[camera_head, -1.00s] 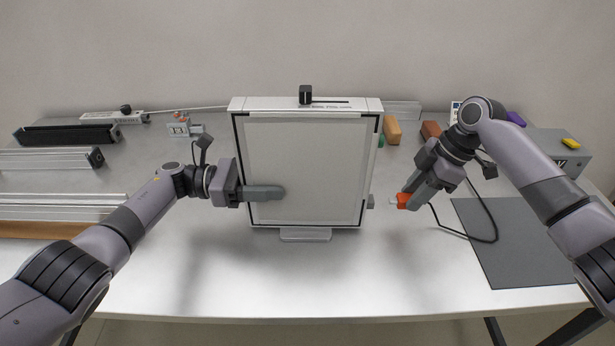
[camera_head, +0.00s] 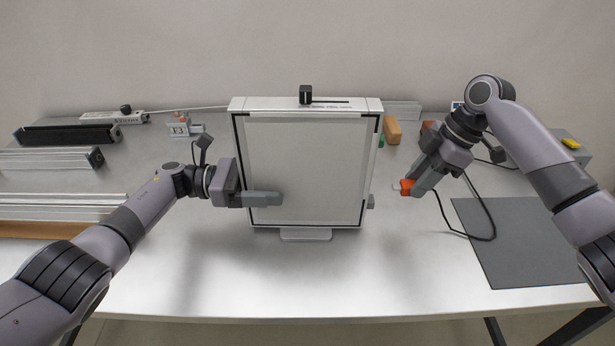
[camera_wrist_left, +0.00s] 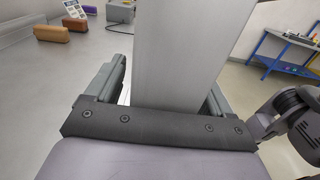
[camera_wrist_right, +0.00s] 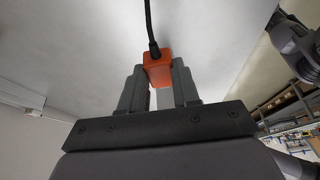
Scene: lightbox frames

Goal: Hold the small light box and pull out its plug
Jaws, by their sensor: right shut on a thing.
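The small light box (camera_head: 300,165), a white-framed upright panel, stands on its foot mid-table. My left gripper (camera_head: 262,199) straddles its left edge, one finger across the front. In the left wrist view a narrow gap shows between the left finger and the box (camera_wrist_left: 175,50), so the jaws look open around it. My right gripper (camera_head: 418,183) is shut on the orange plug (camera_head: 407,187), also seen in the right wrist view (camera_wrist_right: 158,68). The plug's pale tip points left, clear of the grey socket (camera_head: 370,201) low on the box's right side. A black cable (camera_head: 444,217) trails from the plug.
A dark grey mat (camera_head: 520,245) lies at the right. An orange-brown block (camera_head: 392,131) stands behind the box. Metal bars (camera_head: 50,158) and a small device (camera_head: 180,126) lie at the left. The front of the table is clear.

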